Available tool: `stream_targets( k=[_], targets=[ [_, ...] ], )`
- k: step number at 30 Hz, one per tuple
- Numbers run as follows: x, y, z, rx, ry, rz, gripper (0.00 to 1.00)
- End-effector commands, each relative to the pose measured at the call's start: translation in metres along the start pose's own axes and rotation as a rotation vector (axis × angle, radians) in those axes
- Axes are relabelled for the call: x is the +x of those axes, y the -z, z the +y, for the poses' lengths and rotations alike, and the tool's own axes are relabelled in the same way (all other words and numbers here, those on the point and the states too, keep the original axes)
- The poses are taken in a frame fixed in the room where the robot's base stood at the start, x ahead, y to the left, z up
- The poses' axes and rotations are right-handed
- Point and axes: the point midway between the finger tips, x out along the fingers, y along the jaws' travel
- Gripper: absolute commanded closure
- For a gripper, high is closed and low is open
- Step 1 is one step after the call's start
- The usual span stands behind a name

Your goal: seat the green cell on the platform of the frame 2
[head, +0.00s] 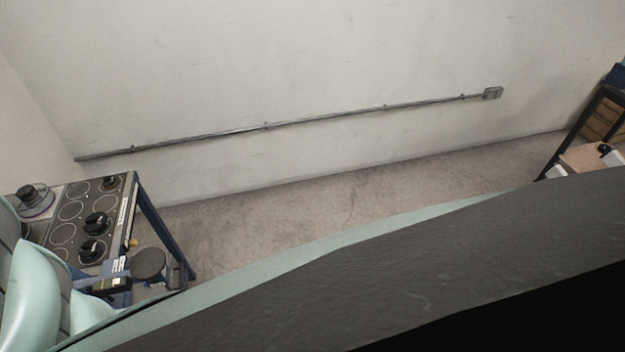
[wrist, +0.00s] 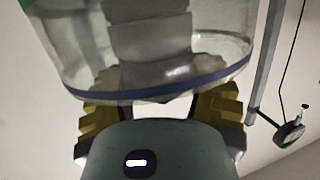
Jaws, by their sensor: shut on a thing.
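In the wrist view, my gripper (wrist: 162,106) has its two yellow-and-black fingers closed on a clear round vessel (wrist: 225,45). The vessel has a blue band along its near rim and a grey stepped body inside. A small bit of green shows at the top left edge, so this looks like the green cell, but most of it is cut off. In the head view I cannot make out the gripper clearly. I cannot identify frame 2 or its platform in either view.
In the head view, a bench at left carries a dark panel (head: 71,210) with ringed circles and several black-topped pieces. A dark round disc (head: 149,264) is near its front corner. A dark-framed table (head: 573,131) stands at far right. Bare floor (head: 300,200) lies between.

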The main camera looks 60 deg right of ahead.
Motion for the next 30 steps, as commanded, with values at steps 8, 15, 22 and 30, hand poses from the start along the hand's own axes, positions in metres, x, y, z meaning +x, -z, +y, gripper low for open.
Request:
stream_targets(
  k=[8, 15, 22, 30],
  targets=[
    [0.0015, 0.0003, -0.0002, 0.0, 0.002, 0.008, 0.86],
    [0.0022, -0.0026, -0.0001, 0.001, 0.002, 0.008, 0.86],
    [0.0024, -0.0042, 0.0001, 0.001, 0.001, 0.008, 0.86],
    [0.0022, -0.0049, 0.0003, 0.0, 0.0, 0.006, 0.28]
  ],
)
